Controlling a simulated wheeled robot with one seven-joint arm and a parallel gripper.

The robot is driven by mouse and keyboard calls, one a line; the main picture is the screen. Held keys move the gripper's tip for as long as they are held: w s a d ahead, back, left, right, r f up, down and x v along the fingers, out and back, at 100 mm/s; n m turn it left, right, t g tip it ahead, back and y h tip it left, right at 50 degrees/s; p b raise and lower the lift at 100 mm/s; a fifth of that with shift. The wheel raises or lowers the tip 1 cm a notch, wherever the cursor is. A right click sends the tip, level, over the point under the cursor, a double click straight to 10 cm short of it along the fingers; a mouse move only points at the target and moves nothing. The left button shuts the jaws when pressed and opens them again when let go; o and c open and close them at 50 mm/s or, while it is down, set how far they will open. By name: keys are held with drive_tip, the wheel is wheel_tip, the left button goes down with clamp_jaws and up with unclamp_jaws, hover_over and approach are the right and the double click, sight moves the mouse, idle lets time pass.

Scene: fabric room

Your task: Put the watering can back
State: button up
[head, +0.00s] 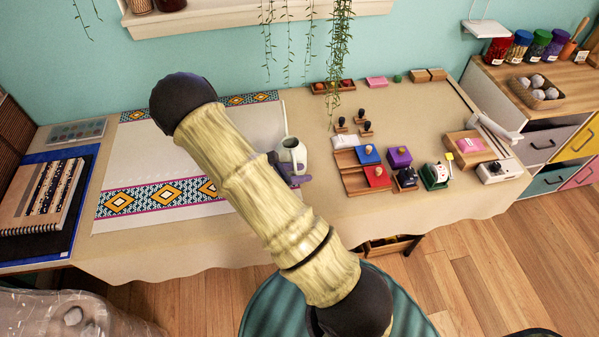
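A small pale grey-white watering can (293,154) shows just right of my arm, over the beige cloth of the work table. A thin pale upright piece, perhaps its spout, rises behind it. My arm crosses the middle of the head view and covers the can's left side. A small dark and purple part, which looks like my gripper (290,180), shows against the can's lower side. Its fingers are mostly hidden, so I cannot tell whether they hold the can or only stand beside it. Whether the can touches the table is unclear.
The work table (200,248) holds a patterned cloth (150,200) at left and stamps and coloured blocks (368,155) at right. Notebooks (45,195) lie far left. A drawer cabinet (545,140) with jars stands at right. Hanging plants (340,50) trail above the table's back.

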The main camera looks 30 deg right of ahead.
drive_tip(key=v, duration=1.1)
drive_tip(key=shift+a+r, duration=0.2)
drive_tip(key=shift+a, duration=0.15)
drive_tip(key=s+r+m+t+y, duration=0.3)
drive_tip(key=s+r+m+y, duration=0.7)
drive_tip(key=m, duration=0.8)
drive_tip(key=y, duration=0.3)
drive_tip(key=shift+s+m+y, duration=0.3)
drive_tip(key=shift+s, duration=0.1)
